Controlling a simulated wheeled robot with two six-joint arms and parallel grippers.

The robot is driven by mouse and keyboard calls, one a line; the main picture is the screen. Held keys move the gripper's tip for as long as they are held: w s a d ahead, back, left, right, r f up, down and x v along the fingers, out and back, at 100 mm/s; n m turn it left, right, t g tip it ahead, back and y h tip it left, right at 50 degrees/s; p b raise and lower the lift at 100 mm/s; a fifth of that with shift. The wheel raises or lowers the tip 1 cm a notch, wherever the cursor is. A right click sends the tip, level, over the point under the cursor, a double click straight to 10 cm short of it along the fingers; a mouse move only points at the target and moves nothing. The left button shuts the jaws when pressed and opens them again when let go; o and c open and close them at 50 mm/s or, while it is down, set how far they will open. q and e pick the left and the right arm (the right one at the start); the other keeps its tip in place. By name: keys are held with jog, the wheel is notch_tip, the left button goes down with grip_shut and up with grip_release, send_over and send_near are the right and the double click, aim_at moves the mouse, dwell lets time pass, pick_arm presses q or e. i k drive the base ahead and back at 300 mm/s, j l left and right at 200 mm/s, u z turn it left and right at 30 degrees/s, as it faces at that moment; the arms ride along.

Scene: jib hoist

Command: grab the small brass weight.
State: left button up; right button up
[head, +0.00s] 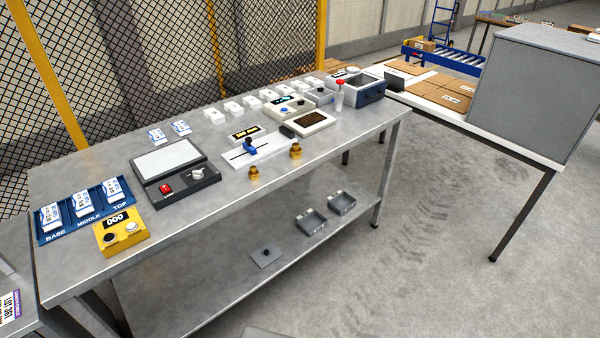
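Two brass weights stand upright near the front edge of the metal workbench (90,182), in front of a white slide fixture with a blue knob. The left brass weight (254,174) looks slightly smaller, though it is nearer to me. The right brass weight (296,152) looks a little larger. They stand apart from each other. Neither of my grippers is in view.
A red-topped bottle (339,98) stands at the right. The lower shelf (200,285) holds grey bins.

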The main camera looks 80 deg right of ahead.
aim_at(253, 174)
jog(key=z, duration=2.25)
